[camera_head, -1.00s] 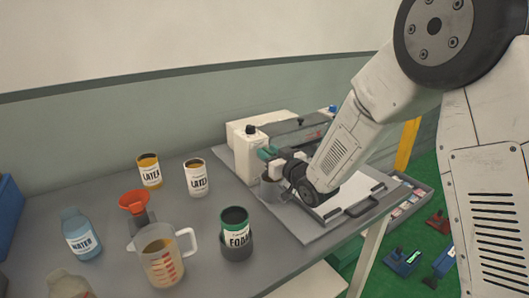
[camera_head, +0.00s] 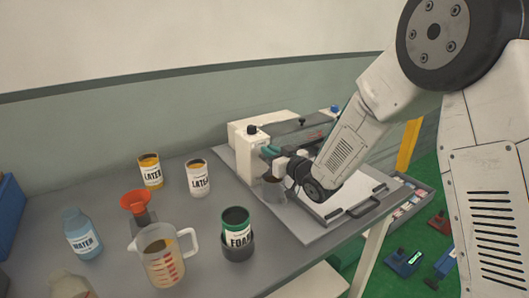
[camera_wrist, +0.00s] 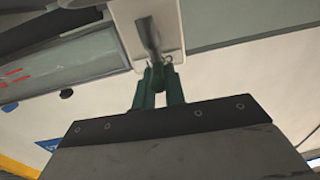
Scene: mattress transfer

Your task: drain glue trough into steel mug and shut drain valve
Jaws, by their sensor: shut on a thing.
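The steel mug (camera_head: 274,190) stands upright below the front of the glue machine, partly covered by my wrist; its contents do not show. The machine has a white upright body (camera_head: 246,156) and a long grey trough part (camera_head: 304,131) running back to the right. In the wrist view, my gripper's green fingers (camera_wrist: 158,75) are closed at the end of a grey lever (camera_wrist: 149,38) on a white housing, which looks like the drain valve handle. In the head view my gripper sits just above the mug. I see no glue stream.
A measuring jug (camera_head: 162,255), a foam can (camera_head: 237,228), two latex cans (camera_head: 150,171) (camera_head: 198,178), a red funnel (camera_head: 135,203) and a water bottle (camera_head: 81,234) stand on the left of the grey table. A clipboard-like tray (camera_head: 352,196) lies right of my wrist.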

